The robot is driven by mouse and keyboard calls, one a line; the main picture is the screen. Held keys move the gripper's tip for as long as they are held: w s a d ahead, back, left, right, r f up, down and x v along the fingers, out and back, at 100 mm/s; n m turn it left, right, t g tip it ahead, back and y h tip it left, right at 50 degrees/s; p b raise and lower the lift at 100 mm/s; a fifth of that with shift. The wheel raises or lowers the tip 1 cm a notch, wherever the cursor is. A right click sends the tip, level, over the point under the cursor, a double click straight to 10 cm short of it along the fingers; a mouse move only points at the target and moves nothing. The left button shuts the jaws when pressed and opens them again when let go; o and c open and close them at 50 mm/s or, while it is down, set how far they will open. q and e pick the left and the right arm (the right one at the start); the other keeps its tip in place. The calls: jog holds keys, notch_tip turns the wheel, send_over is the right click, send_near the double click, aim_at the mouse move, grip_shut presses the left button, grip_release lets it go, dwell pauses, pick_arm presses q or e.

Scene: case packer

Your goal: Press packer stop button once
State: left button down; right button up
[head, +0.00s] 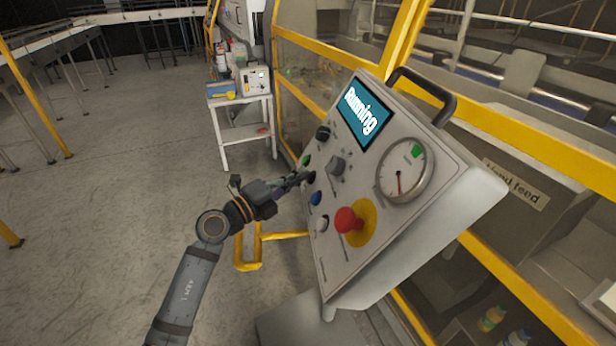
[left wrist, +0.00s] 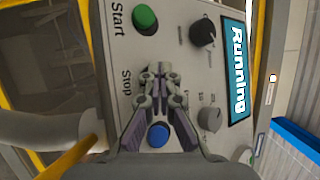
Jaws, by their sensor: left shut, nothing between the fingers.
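The packer's control panel (head: 335,265) is a tilted grey box whose screen (head: 366,115) reads "Running". In the left wrist view a "Stop" label (left wrist: 127,82) is printed below the green Start button (left wrist: 145,19). My left gripper (head: 306,175) is shut and empty, pointing at the panel face. In the left wrist view its fingertips (left wrist: 160,72) lie beside the "Stop" label and cover the spot where that button sits. The stop button is mostly hidden; I cannot tell whether the fingertips touch it. My right gripper is in neither view.
A blue button (head: 316,198), a white button (head: 322,224) and a red mushroom button on yellow (head: 348,220) sit close by. Black and grey knobs (head: 337,164) and a gauge (head: 404,171) are also on the panel.

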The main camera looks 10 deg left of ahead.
pick_arm(q)
jog(key=shift+f, duration=0.1)
dwell(0.3)
jog(key=shift+s+a+r+p, duration=0.25)
jog(key=shift+a+r+p, duration=0.2)
jog(key=shift+a+p, duration=0.15)
jog(key=a, duration=0.1)
jog(key=s+a+r+p, duration=0.1)
jog(key=a+r, duration=0.1)
jog(key=a, duration=0.1)
jog(key=shift+s+r, duration=0.2)
jog(key=shift+r, duration=0.05)
dwell(0.8)
